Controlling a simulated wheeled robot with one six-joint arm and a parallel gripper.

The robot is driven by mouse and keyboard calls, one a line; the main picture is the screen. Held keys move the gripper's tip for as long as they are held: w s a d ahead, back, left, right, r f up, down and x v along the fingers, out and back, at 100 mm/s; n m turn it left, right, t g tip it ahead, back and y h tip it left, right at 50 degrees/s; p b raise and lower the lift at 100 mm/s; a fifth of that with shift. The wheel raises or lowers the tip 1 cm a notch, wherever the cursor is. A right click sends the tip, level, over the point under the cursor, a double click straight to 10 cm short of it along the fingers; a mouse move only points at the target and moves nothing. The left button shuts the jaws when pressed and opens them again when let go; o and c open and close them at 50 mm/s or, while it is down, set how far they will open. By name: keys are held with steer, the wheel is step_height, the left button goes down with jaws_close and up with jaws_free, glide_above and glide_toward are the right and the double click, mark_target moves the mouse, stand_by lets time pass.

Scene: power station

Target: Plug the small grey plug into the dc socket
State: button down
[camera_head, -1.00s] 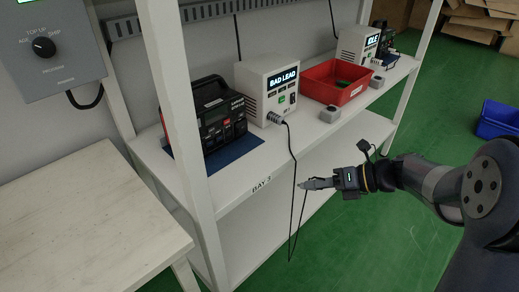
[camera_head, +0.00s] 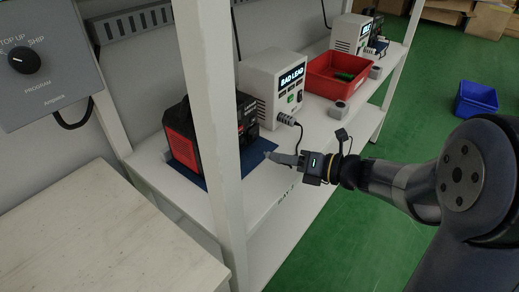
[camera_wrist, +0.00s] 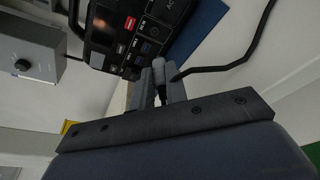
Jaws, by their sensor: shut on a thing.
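My gripper (camera_head: 272,155) is shut on the small grey plug (camera_wrist: 158,63), which shows between the fingertips (camera_wrist: 157,82) in the wrist view. A black cable (camera_wrist: 240,57) runs from near the fingertips to the upper right. The red and black power station (camera_head: 181,140) stands on a blue mat (camera_head: 260,152), partly hidden by a white post in the head view. Its dark front panel (camera_wrist: 122,30), with several ports, lies just beyond the fingertips in the wrist view.
A white charger (camera_head: 270,80) reading "BAD LEAD" stands behind, with a grey connector (camera_head: 287,119) at its front. A red bin (camera_head: 335,77) is farther along the shelf. The white post (camera_head: 209,110) stands left of my gripper. A grey dial box (camera_head: 38,60) hangs at left.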

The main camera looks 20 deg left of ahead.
steer(key=shift+w+a+b, duration=0.25)
steer(key=shift+w+a, duration=0.15)
steer(key=shift+a, duration=0.6)
steer(key=shift+w+a+b, duration=0.25)
steer(key=shift+w+a, duration=0.1)
steer(key=shift+a, duration=0.65)
steer(key=shift+w+a+b, duration=0.25)
steer(key=shift+w+a, duration=0.15)
steer(key=shift+a, duration=0.6)
steer(key=shift+d, duration=0.15)
steer(key=shift+r+p, duration=0.15)
steer(key=shift+p, duration=0.6)
steer(key=shift+w+a, duration=0.15)
steer(key=shift+a, duration=0.2)
steer(key=shift+w+a+p, duration=0.1)
steer(key=shift+a+p, duration=0.2)
steer(key=shift+p, duration=0.05)
steer(key=shift+w+a, duration=0.1)
steer(key=shift+a, duration=0.05)
steer(key=c, duration=1.3)
jaws_free()
steer(key=shift+c, duration=0.2)
